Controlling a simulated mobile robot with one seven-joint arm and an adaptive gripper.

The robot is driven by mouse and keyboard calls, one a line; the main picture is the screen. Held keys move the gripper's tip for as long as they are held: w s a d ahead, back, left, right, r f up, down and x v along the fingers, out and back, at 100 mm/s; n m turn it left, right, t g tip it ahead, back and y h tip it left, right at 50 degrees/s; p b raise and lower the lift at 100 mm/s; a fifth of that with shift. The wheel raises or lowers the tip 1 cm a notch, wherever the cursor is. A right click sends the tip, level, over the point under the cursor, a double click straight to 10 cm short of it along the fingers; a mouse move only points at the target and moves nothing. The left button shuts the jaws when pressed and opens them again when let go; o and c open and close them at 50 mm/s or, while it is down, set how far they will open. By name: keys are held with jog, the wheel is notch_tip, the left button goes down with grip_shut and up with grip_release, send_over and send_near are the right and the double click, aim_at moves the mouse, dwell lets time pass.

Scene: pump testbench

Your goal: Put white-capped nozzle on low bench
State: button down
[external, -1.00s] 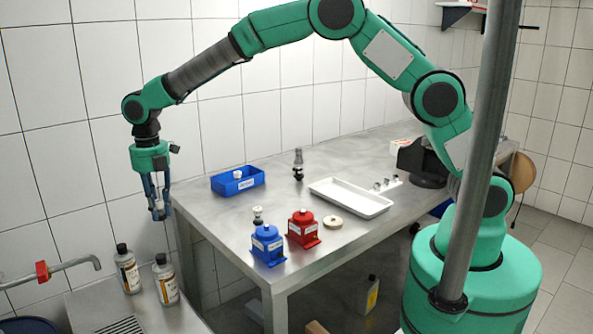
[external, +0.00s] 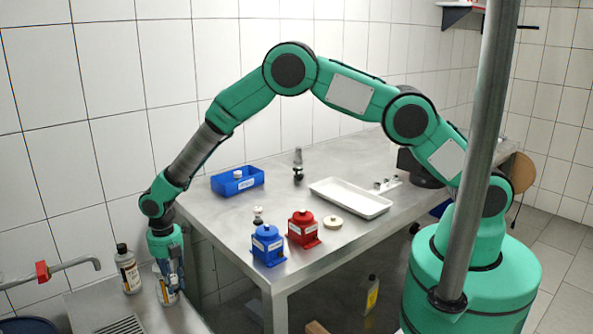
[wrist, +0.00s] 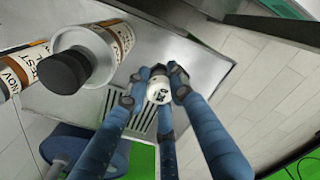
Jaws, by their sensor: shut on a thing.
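My gripper (external: 174,296) is low over the low steel bench (external: 92,304) at the lower left of the external view, its fingers in front of the right bottle. In the wrist view my gripper's fingertips (wrist: 157,84) close around the white-capped nozzle (wrist: 158,91), its round white top with dark marks facing the camera. The bench's steel surface and slotted drain lie beyond it. In the external view the nozzle is too small and covered to make out. I cannot tell whether it touches the bench.
Two labelled, dark-capped bottles (external: 127,270) stand on the low bench close to my gripper; one looms large in the wrist view (wrist: 97,52). A tap (external: 75,267) reaches in from the left. The taller table (external: 225,225) holds a blue bin, blue and red pump units and a white tray.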

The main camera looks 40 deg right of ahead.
jog(key=shift+f, duration=0.15)
jog(key=b, duration=0.1)
send_over(181, 315)
jog(key=shift+w+f, duration=0.15)
jog(key=shift+f, duration=2.9)
jog(key=shift+f+b, duration=0.6)
jog(key=shift+f, duration=1.3)
jog(key=shift+f, duration=0.1)
jog(key=c, duration=1.5)
grip_release()
notch_tip(181, 315, up, 12)
jog(key=p, duration=0.2)
jog(key=shift+p, duration=0.35)
